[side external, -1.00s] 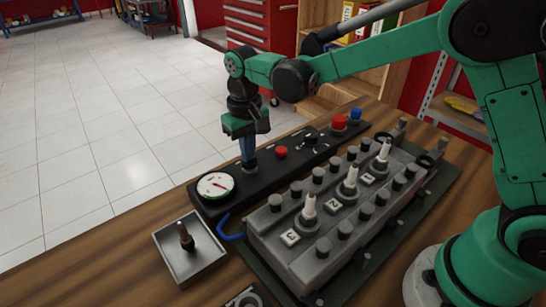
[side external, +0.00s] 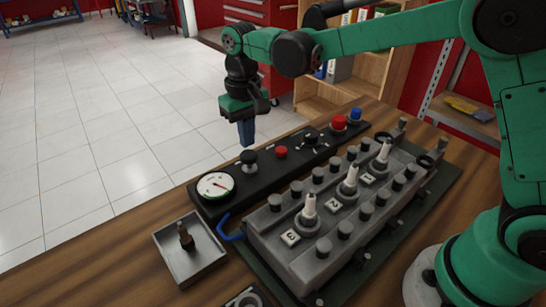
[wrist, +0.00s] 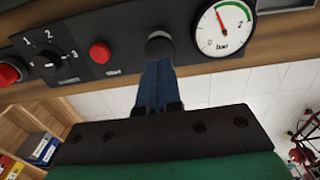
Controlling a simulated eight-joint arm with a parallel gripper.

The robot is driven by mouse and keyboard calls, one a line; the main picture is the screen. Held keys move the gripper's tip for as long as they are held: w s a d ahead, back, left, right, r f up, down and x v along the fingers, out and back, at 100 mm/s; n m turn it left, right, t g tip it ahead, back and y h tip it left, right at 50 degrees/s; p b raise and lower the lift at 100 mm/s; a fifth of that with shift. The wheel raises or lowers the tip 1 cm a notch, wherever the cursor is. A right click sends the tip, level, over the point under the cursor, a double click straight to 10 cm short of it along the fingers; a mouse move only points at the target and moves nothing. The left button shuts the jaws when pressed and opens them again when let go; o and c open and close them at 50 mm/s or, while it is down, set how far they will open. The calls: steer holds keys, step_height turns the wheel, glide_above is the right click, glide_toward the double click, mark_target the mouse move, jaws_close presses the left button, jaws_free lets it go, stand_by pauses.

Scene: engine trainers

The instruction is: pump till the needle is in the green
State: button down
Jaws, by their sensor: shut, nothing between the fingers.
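My gripper (side external: 247,142) is shut and empty, its blue fingers pointing down over the black panel. It is raised above the round dark pump knob (side external: 249,159), which stands up on the panel and seems apart from the fingertips. In the wrist view the knob (wrist: 160,46) shows just past the blue fingers (wrist: 155,88). The white gauge (side external: 215,186) sits at the panel's near end. In the wrist view the gauge (wrist: 226,30) has a green arc at its top right, and its red needle points up, slightly left, close to the start of that arc.
A red button (side external: 281,152), a rotary switch (side external: 311,140), and large red (side external: 339,122) and blue (side external: 355,114) buttons share the panel. An engine block (side external: 330,225) with white plugs lies beside it. A metal tray (side external: 190,252) is in front.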

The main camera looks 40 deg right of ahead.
mark_target(248, 154)
steer(key=shift+f, duration=0.15)
steer(key=shift+f, duration=1.7)
steer(key=shift+r, duration=1.85)
steer(key=shift+r, duration=2.5)
